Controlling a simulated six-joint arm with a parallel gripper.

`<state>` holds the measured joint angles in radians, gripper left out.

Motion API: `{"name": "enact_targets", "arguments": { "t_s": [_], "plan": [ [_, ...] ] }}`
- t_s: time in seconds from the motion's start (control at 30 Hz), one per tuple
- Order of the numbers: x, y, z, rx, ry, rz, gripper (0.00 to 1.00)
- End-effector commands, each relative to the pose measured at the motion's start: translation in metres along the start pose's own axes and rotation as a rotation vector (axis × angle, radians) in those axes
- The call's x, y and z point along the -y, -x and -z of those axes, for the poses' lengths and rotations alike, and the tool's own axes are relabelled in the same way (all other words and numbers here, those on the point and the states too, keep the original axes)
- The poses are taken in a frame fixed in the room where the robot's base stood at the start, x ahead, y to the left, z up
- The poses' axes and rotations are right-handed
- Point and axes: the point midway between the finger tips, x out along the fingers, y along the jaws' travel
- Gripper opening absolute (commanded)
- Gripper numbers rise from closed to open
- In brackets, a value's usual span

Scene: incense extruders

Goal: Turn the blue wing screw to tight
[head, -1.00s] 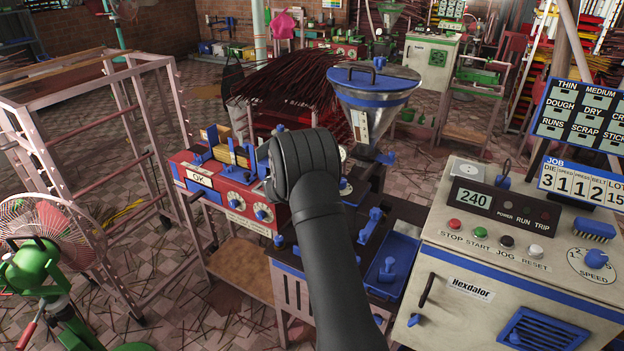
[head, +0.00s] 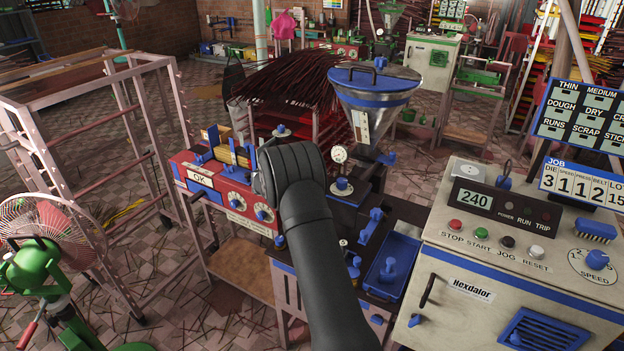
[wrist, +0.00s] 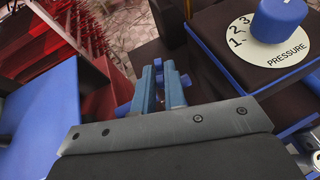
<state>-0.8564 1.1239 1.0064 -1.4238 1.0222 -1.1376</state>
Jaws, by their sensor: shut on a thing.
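In the wrist view, the two blue-grey fingers of my gripper (wrist: 160,86) are closed around the blue wing screw (wrist: 185,80). Small parts of the screw show between the fingers and out to their sides; the rest is hidden by the fingers. How tight the screw sits cannot be seen. In the head view my black wrist covers the fingertips and the screw, just right of the red machine box (head: 205,185).
A blue knob on a dial marked PRESSURE (wrist: 263,45) stands close right of my gripper. A round gauge (head: 339,154) and the blue-rimmed hopper (head: 372,95) stand behind my arm. The control cabinet (head: 500,260) is at the right, a pink rack (head: 90,130) at the left.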

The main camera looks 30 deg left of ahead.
Motion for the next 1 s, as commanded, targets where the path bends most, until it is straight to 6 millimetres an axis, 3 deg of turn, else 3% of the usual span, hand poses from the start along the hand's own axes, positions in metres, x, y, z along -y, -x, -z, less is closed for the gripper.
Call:
{"name": "enact_targets", "arguments": {
  "t_s": [0.2,0.23,0.3,0.33,0.67,0.9,1.0],
  "plan": [
    [0.0,0.0,-0.001,0.001,-0.001,-0.002,0.0],
    [0.0,0.0,-0.001,0.001,-0.001,-0.002,0.17],
    [0.0,0.0,-0.001,0.001,0.0,-0.002,0.3],
    [0.0,0.0,-0.001,0.0,0.0,-0.002,0.33],
    [0.0,0.002,-0.004,0.001,0.0,-0.002,0.33],
    [-0.001,0.016,-0.039,0.002,-0.005,-0.004,0.33],
    [0.019,0.013,-0.053,0.0,-0.002,0.002,0.33]
  ]
}}
